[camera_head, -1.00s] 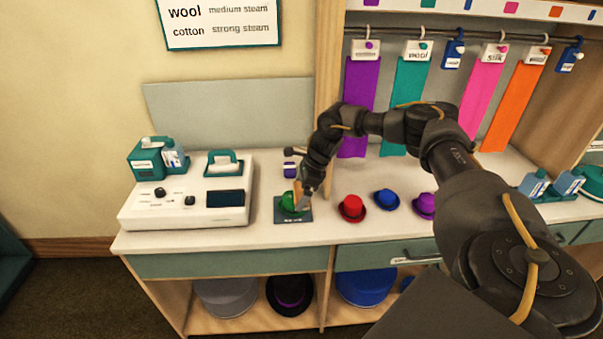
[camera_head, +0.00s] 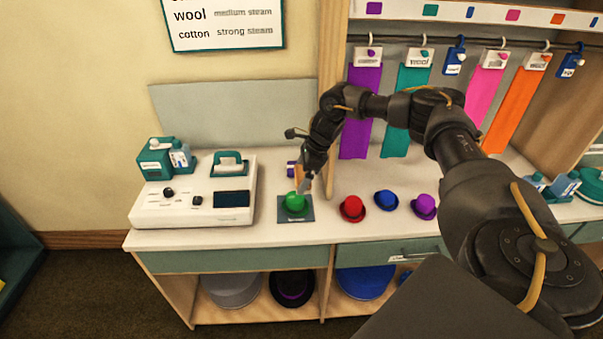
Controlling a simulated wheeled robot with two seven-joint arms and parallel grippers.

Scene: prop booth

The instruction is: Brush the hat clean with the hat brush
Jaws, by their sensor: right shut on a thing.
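A small green hat (camera_head: 295,202) sits upright on a dark teal mat (camera_head: 296,218) on the white counter. My right gripper (camera_head: 304,183) is shut on a brush with a tan wooden part (camera_head: 302,173), just above and at the right of the green hat. The brush is small and partly covered by the gripper. I cannot tell whether it touches the hat. My left gripper is not in view.
A white steam console (camera_head: 197,192) stands left of the mat. Red (camera_head: 352,208), blue (camera_head: 386,199) and purple (camera_head: 424,206) hats stand in a row to the right. A small purple item (camera_head: 291,168) lies behind the gripper. Fabric strips hang at the back.

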